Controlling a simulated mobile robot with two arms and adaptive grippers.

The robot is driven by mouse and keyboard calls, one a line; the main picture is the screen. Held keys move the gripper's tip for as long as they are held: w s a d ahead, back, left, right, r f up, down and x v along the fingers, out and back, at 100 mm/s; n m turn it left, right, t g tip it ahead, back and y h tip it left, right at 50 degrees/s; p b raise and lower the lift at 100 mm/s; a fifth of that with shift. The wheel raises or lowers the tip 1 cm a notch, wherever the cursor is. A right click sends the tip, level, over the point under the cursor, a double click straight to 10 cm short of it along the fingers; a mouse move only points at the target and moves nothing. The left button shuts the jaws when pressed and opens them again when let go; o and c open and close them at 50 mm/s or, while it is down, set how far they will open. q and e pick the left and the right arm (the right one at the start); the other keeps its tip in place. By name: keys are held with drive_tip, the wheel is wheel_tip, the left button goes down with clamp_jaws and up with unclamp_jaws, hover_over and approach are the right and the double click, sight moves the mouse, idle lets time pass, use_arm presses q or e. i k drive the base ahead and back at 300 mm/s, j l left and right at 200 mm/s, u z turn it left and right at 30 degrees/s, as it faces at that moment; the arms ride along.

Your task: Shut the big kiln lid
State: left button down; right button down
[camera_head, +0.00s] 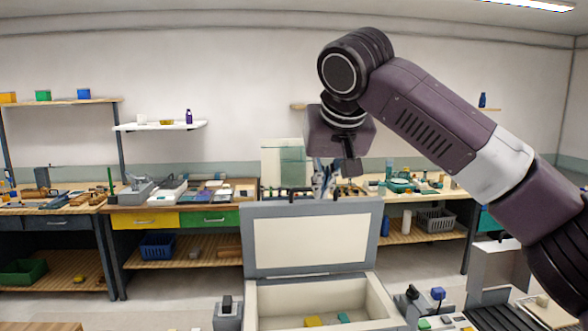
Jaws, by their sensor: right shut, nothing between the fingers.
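The big kiln lid (310,240) stands open, upright at the back of the kiln. It has a grey frame and a cream inner face, and a dark handle shows at its top edge. The kiln body (262,302) below is open, cream inside, with a yellow piece (313,322) and a teal piece (344,318) in it. My right gripper (325,190) is shut and empty, fingers pointing down, just above or behind the lid's top edge. The lid partly hides the fingertips, and I cannot tell whether they touch it. My left gripper is not in view.
A long workbench (150,219) with tools and trays runs along the back wall. Small grey devices (228,315) stand beside the kiln on the left and right. A grey open box (498,268) is at the right. Open floor lies between kiln and bench.

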sight(292, 236)
drive_tip(key=i+j, duration=0.15)
drive_tip(key=i, duration=0.35)
drive_tip(key=i+j, duration=0.15)
drive_tip(key=i, duration=0.35)
